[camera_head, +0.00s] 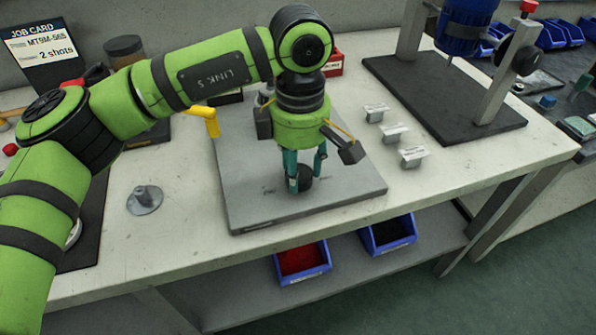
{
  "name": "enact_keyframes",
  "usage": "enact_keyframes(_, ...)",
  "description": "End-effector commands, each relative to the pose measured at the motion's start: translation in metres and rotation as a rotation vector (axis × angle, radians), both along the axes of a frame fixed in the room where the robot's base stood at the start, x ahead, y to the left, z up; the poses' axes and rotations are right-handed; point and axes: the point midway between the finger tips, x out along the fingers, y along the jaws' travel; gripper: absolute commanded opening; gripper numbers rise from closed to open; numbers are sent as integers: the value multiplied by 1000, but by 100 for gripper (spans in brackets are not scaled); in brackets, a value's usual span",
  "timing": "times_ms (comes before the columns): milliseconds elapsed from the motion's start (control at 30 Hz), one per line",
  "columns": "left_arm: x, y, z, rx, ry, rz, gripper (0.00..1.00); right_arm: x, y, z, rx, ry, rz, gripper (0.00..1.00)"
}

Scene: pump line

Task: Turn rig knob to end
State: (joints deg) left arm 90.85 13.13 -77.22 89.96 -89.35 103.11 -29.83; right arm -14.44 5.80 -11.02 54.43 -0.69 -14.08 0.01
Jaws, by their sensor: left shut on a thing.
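My left gripper (305,182) points down over the grey plate (350,197) on the bench. Its teal fingers are shut on a small dark round knob (306,184) near the plate's front. The gripper hides part of the knob, so I cannot see any mark on it or how far it is turned. Another black round knob (525,60) sits on the side of a frame holding a blue cylinder (461,28) at the back right, apart from my gripper. My right gripper is not in view.
A yellow handle (206,117) stands left of the plate's back edge. Blue bins (303,262) sit below the bench. The job card (45,50) is back left.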

Motion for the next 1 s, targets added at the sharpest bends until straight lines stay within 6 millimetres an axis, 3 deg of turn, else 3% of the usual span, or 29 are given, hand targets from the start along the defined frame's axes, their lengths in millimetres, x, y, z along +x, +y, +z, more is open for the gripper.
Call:
enact_keyframes(600,-4,-4,1,-13,-1,-553,13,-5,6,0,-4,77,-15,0)
enact_keyframes(1000,-6,-3,0,-13,1,-726,13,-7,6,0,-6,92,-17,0)
